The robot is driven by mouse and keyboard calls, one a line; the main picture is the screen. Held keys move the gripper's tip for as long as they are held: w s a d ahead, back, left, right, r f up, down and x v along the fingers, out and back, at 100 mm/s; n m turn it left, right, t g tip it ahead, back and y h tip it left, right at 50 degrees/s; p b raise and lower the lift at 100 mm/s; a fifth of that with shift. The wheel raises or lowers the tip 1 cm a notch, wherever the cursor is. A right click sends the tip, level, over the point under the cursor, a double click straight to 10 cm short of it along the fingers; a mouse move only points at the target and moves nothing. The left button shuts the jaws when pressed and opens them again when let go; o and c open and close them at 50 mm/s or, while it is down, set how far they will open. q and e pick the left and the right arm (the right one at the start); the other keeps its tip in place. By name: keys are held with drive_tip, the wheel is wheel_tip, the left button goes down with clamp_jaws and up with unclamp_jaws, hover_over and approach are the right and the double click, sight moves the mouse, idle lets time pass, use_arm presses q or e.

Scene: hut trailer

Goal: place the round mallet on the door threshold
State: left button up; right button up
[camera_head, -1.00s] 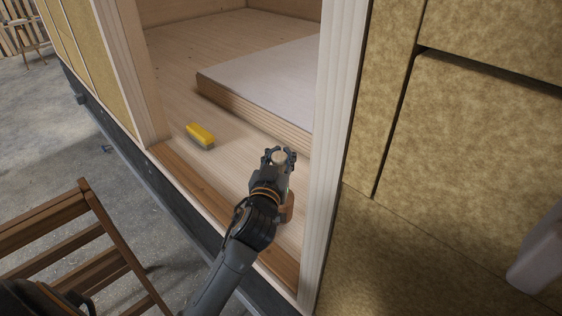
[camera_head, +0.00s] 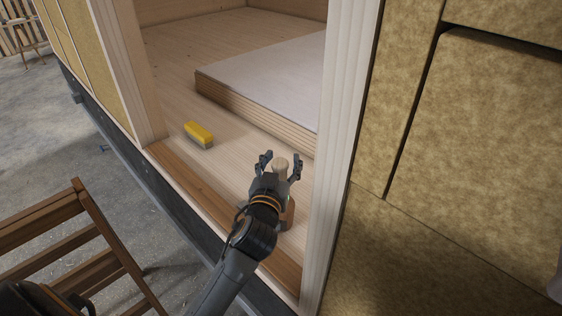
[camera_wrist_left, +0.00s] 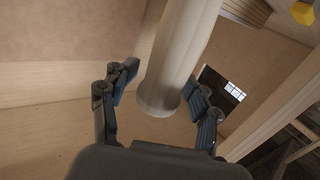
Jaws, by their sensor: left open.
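The round mallet's pale wooden handle (camera_head: 281,165) points up between the fingers of my left gripper (camera_head: 280,164). A brown rounded part, apparently the mallet's head (camera_head: 289,213), shows beside my wrist, low over the door threshold (camera_head: 190,188). My wrist hides most of the mallet, so its contact with the threshold cannot be seen clearly. The left gripper is open, with a finger on each side of the handle. In the left wrist view the handle (camera_wrist_left: 178,60) runs between the spread fingers, with gaps visible. My right gripper is not in view.
A yellow brush (camera_head: 199,134) lies on the floor inside the doorway. A raised pale slab (camera_head: 265,85) lies behind it. The white door post (camera_head: 342,150) stands close right of my gripper. A wooden chair (camera_head: 80,240) stands outside at lower left.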

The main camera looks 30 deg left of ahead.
use_arm(q)
drive_tip(key=shift+r, duration=0.2)
drive_tip(key=shift+s+f, duration=0.1)
drive_tip(key=shift+s, duration=0.1)
drive_tip(key=b+v, duration=0.3)
drive_tip(key=v, duration=0.8)
drive_tip(key=shift+s, duration=0.25)
drive_tip(key=shift+d, duration=0.15)
